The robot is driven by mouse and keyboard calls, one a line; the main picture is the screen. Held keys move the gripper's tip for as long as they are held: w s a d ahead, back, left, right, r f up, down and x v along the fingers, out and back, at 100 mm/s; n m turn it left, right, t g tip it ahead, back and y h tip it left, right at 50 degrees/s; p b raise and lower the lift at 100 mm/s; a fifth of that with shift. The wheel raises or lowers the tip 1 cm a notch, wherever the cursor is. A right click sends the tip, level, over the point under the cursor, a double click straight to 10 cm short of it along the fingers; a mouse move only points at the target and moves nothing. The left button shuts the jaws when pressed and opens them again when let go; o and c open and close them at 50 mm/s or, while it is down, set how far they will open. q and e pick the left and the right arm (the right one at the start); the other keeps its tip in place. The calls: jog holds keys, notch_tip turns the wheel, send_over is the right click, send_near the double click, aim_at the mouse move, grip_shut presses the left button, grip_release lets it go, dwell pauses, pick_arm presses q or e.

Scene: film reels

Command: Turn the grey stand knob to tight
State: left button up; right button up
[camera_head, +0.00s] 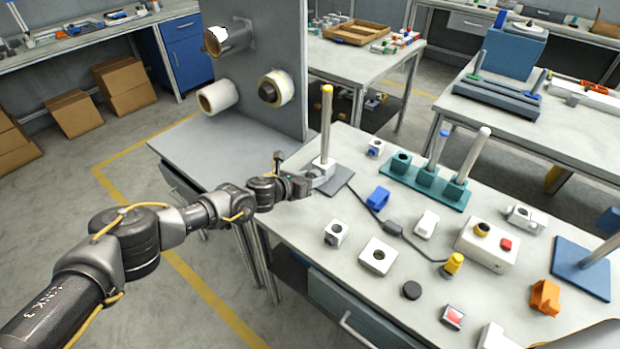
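A stand with an upright pale rod with a yellow top (327,120) rises from a flat grey base (341,180) near the table's left end. A white block (323,168) sits around the foot of the rod. My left gripper (316,178) reaches in from the left and is at the foot of this stand, beside the white block. The fingers are small and overlap the stand, so their opening and any contact are unclear. I cannot make out the grey knob; the gripper may hide it. My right gripper is not in view.
A grey upright panel (275,45) with white rolls stands behind left. A blue base with a rod (580,268) stands far right.

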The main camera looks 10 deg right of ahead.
pick_arm(q)
jog(key=c, duration=0.9)
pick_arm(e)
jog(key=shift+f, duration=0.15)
pick_arm(q)
jog(key=shift+o, duration=0.2)
jog(key=shift+d+f+m+t+y+b, duration=0.15)
jog(key=shift+m+t+y+b, duration=0.35)
jog(key=shift+m+b, duration=0.35)
jog(key=shift+s+m+t+y+b, duration=0.1)
jog(key=shift+m+t+y+b, duration=0.4)
jog(key=shift+m+b, duration=0.75)
jog(key=shift+b, duration=0.05)
jog(key=shift+t, duration=0.3)
jog(key=shift+m, duration=0.3)
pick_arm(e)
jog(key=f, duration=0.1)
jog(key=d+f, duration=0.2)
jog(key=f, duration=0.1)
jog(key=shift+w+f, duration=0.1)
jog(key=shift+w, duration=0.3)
